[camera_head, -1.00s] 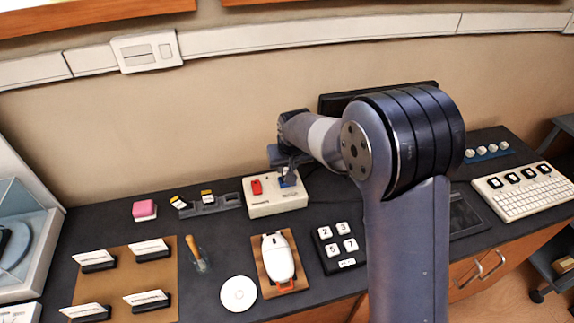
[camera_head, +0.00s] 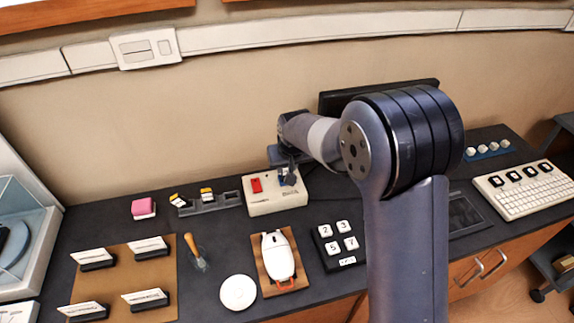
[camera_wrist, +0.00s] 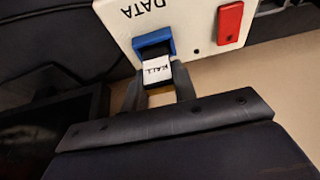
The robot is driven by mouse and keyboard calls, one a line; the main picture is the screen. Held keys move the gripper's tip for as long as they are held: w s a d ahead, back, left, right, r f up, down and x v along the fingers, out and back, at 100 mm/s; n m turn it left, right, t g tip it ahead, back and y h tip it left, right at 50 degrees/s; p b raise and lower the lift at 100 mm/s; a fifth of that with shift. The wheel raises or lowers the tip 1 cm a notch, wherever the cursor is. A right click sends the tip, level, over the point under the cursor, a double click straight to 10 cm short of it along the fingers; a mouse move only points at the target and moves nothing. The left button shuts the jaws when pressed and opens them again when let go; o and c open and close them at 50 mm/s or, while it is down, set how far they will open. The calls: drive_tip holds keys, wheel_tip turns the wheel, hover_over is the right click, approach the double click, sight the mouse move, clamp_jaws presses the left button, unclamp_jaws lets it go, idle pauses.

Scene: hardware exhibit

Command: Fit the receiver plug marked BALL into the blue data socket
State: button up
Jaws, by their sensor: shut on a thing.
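The white data box (camera_head: 262,205) stands at the back middle of the counter. In the wrist view, the box (camera_wrist: 188,15) carries the word DATA, seen upside down, and the blue data socket (camera_wrist: 154,41). My gripper (camera_wrist: 159,88) is shut on a plug (camera_wrist: 157,70) with a white label that appears to read BALL. The plug's front end is at the mouth of the socket. I cannot tell how far inside it is. In the head view, my gripper (camera_head: 288,177) is over the box's right part and partly hides the socket.
A red part (camera_head: 257,185) sits on the box left of the socket. A white mouse-shaped device (camera_head: 277,256) and number keys (camera_head: 340,244) lie in front. A dark screen stands behind my arm.

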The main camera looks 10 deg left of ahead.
drive_tip(key=shift+f+b, duration=0.3)
drive_tip(key=shift+f, duration=0.2)
drive_tip(key=o, duration=1.5)
drive_tip(key=shift+r, duration=0.2)
drive_tip(key=shift+r+p, duration=2.3)
drive_tip(key=shift+r, duration=1.05)
drive_tip(key=shift+f, duration=0.15)
